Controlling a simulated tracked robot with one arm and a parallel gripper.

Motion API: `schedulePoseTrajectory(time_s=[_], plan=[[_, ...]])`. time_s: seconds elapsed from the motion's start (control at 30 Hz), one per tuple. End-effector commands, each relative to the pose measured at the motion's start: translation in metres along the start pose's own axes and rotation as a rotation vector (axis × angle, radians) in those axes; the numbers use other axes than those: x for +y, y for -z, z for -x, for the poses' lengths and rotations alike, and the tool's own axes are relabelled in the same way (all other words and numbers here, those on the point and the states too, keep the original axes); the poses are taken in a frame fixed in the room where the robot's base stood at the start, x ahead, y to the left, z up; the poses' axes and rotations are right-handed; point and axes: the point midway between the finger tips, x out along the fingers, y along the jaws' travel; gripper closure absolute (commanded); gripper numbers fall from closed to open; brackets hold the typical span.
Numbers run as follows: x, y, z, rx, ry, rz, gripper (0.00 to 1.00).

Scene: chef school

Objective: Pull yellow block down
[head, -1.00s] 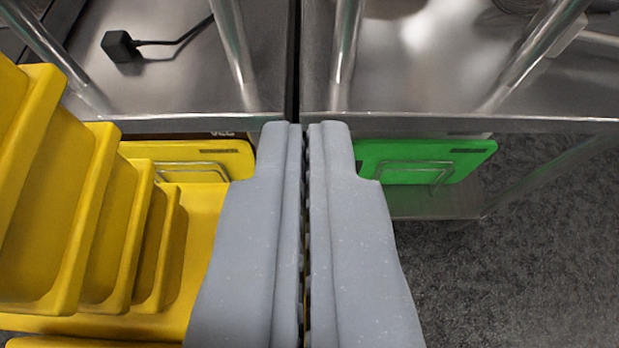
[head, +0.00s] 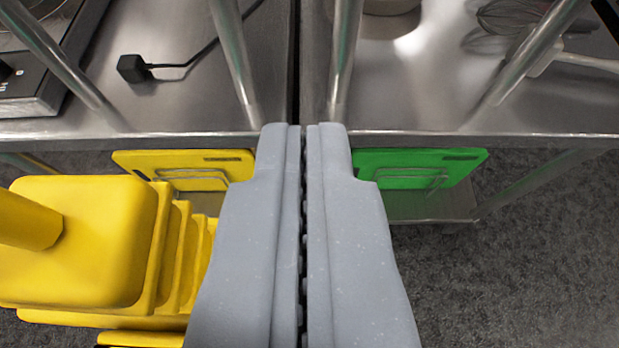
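A large yellow block (head: 95,240) with rounded edges stands at the lower left. A thick yellow bar (head: 25,220) meets its near face and runs out of the left edge. Several yellow stepped plates (head: 180,255) show behind the block's right side. My gripper (head: 304,128) is in the middle, to the right of the yellow block and apart from it in the picture. Its two grey fingers lie side by side with only a thin dark gap, and nothing shows between them. The lower yellow parts are partly hidden behind the left finger.
Two steel tables (head: 420,85) stand ahead with a narrow seam between them. Under their front edges are a yellow board (head: 190,162) and a green board (head: 415,162) in wire holders. A black plug (head: 133,68) lies on the left table. Open dark floor (head: 540,240) is at right.

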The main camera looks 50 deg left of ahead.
Motion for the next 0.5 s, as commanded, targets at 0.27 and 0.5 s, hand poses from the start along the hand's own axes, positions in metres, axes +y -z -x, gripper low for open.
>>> schedulePoseTrajectory(time_s=[0.27, 0.5], plan=[[0.0, 0.002, 0.008, 0.001, 0.0, 0.0, 1.0], [-0.001, -0.004, 0.03, 0.002, -0.001, 0.002, 1.0]])
